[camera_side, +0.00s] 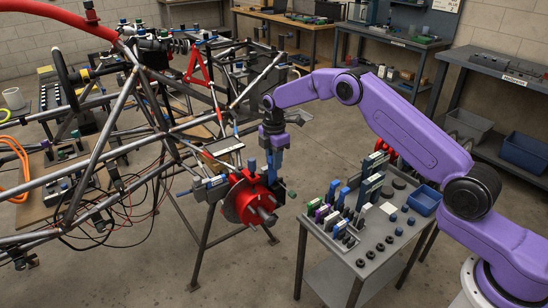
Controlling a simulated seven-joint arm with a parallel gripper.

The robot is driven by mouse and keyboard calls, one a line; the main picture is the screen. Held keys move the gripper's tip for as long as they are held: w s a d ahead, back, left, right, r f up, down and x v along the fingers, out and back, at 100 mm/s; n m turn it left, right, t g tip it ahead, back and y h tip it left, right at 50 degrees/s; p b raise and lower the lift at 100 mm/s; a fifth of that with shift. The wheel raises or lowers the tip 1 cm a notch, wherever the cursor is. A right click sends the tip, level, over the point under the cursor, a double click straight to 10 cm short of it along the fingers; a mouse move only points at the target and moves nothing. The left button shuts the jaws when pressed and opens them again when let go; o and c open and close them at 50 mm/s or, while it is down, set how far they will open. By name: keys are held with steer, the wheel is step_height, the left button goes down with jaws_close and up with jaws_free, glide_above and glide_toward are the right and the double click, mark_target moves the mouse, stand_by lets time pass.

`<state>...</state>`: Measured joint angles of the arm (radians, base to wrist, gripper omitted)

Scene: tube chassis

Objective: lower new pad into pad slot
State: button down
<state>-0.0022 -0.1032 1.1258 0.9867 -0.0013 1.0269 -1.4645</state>
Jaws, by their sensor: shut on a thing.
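My gripper (273,178) points down from the purple arm and is shut just above and against the right side of the red brake disc assembly (238,208) on the tube chassis. What it is shut on, presumably the new pad, is too small and too covered by the fingers to make out. The pad slot is not clearly visible either; the fingers and the red parts cover that area. I cannot tell whether the pad is above the slot or partly in it.
The steel tube chassis (110,165) with loose wires fills the left. A grey cart (338,262) on the right holds several small parts and a blue bin (425,200). Workbenches stand at the back. Open floor lies between the chassis and cart.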

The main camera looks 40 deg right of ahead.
steer(key=shift+f, duration=1.5)
steer(key=shift+f, duration=0.2)
stand_by(0.5)
steer(key=shift+f, duration=0.75)
steer(key=shift+r, duration=0.15)
steer(key=shift+a+r, duration=0.1)
steer(key=shift+r, duration=0.75)
steer(key=shift+f, duration=0.4)
stand_by(1.3)
steer(key=shift+f, duration=0.5)
